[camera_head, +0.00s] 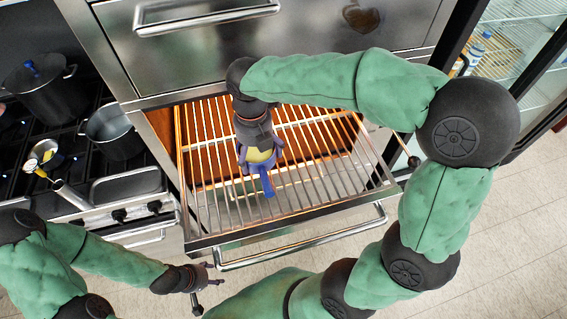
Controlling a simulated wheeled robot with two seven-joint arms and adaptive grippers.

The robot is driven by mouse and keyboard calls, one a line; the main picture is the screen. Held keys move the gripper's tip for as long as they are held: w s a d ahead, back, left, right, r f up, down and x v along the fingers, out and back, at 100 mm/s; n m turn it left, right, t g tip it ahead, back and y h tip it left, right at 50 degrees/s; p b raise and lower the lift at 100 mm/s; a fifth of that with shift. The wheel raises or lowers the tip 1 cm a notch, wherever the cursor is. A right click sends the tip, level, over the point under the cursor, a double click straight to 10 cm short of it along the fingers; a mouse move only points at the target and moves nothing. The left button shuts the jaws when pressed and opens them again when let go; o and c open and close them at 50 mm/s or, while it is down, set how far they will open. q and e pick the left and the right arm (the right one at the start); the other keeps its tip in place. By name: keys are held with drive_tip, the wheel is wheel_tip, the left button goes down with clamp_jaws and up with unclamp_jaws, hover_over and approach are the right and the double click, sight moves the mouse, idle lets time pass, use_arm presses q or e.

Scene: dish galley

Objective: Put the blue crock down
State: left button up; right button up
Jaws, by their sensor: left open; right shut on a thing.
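My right gripper (260,150) points down over the open slatted drawer, shut on the blue crock (266,184). The gripper and wrist cover much of the crock; a blue part sticks out toward the drawer's front, with a yellowish patch between the fingers. I cannot tell whether the crock touches the slats. The pulled-out drawer (318,205) has a rack of metal bars, lit orange toward the back. My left gripper (204,287) is open and empty, low at the left, in front of the drawer's left corner.
A stove with a large dark pot (45,92), a grey pot (115,132) and a small pan (45,152) stands at the left. The drawer's bar handle (305,243) juts out in front. The rack is bare around the crock. A glass-doored fridge (515,45) stands at the right.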

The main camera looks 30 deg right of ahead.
drive_tip(key=b, duration=0.1)
hover_over(284, 171)
drive_tip(key=f, duration=0.6)
drive_tip(key=shift+a+f, duration=0.2)
drive_tip(key=shift+f, duration=0.05)
drive_tip(key=shift+d+f+b, duration=0.15)
drive_tip(key=shift+f+b, duration=0.2)
drive_tip(key=shift+f, duration=0.55)
drive_tip(key=shift+d+f+b, duration=0.1)
drive_tip(key=shift+f+b, duration=0.2)
drive_tip(key=shift+f, duration=0.6)
drive_tip(key=shift+f, duration=0.1)
drive_tip(key=o, duration=1.2)
drive_tip(key=shift+f, duration=0.1)
wheel_tip(284, 171, up, 12)
drive_tip(key=shift+r+p, duration=0.2)
drive_tip(key=shift+p, duration=1)
